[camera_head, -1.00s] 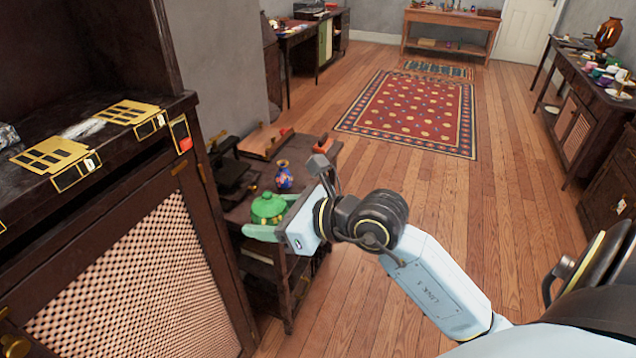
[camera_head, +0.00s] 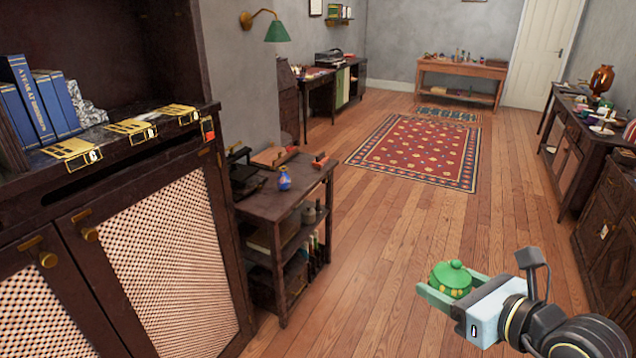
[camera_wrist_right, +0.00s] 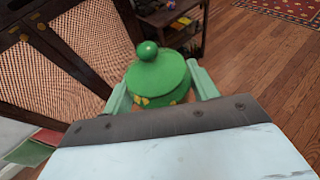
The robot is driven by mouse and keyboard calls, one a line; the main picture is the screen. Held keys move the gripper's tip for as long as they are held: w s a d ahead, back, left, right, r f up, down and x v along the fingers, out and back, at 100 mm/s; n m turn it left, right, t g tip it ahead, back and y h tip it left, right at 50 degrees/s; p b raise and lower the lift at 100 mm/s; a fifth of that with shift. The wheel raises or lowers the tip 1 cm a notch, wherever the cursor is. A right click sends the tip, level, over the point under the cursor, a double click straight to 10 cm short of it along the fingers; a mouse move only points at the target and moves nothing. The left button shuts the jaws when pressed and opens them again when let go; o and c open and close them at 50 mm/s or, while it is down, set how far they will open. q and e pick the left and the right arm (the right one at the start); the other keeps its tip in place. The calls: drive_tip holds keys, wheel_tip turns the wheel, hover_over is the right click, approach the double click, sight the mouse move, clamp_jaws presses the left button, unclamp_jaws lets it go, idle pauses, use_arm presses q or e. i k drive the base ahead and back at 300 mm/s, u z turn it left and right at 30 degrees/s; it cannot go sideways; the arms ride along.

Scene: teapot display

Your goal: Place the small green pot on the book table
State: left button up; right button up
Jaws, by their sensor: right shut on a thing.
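The small green pot (camera_head: 452,277), with a round lid and knob and yellow marks, is held upright in the air, clear of the furniture. My right gripper (camera_head: 446,290) is shut on it. In the right wrist view the pot (camera_wrist_right: 160,76) sits between both pale green fingers. A small dark shelved table (camera_head: 262,204) stands left of the pot, with a blue vase (camera_head: 284,178) on top and what look like books on its lower shelves. I cannot tell for sure which table is the book table. My left gripper is not in view.
A dark cabinet (camera_head: 60,205) with blue books (camera_head: 45,100) fills the left. A wooden table (camera_head: 460,70) stands at the back, and a dark cluttered table (camera_head: 570,125) at the right. The floor and red rug (camera_head: 425,150) between are clear.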

sight(299, 176)
drive_tip(key=z, duration=0.55)
drive_tip(key=i, duration=2.65)
drive_tip(key=u, duration=1.6)
drive_tip(key=i, duration=0.45)
drive_tip(key=u, duration=0.35)
